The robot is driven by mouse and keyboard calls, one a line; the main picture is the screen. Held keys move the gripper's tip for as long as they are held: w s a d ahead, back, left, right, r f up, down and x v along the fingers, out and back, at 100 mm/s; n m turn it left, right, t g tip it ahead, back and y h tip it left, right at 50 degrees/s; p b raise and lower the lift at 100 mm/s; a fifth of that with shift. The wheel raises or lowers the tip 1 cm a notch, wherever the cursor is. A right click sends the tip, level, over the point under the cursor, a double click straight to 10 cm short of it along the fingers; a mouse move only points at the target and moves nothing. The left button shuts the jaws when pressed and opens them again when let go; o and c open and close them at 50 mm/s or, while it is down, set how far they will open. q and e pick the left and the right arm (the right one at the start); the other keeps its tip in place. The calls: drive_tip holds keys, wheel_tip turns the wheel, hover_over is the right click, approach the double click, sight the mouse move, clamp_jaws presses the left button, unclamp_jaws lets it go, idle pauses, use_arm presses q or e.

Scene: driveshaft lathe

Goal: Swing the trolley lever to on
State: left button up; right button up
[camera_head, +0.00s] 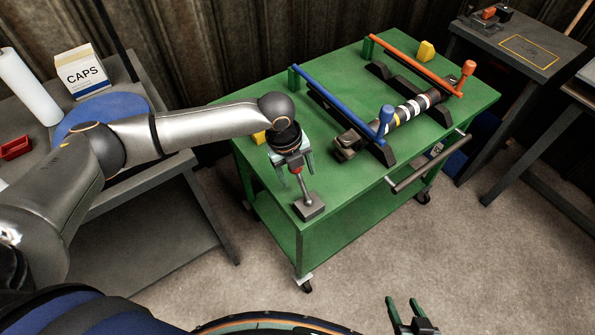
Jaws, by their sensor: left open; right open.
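The green trolley (335,203) stands in the middle of the view. Its small lever (303,188) rises from a grey base block (309,206) at the near left corner of the top. The lever's rod tilts slightly left, and a bit of red shows at its upper end. My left gripper (296,168) is above the base, pointing down, with its open fingers on either side of the lever's top. Whether they touch it cannot be told. My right gripper (405,304) is open and empty at the bottom edge, well away from the trolley.
A driveshaft (408,109) lies in black cradles on the trolley, between a blue-handled bar (335,95) and an orange-handled bar (415,66). A push handle (425,164) juts from the near right side. A grey table (165,210) with a caps box (80,72) stands left.

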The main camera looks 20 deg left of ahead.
use_arm(q)
drive_tip(key=shift+c, duration=0.2)
clamp_jaws()
idle(0.4)
idle(0.9)
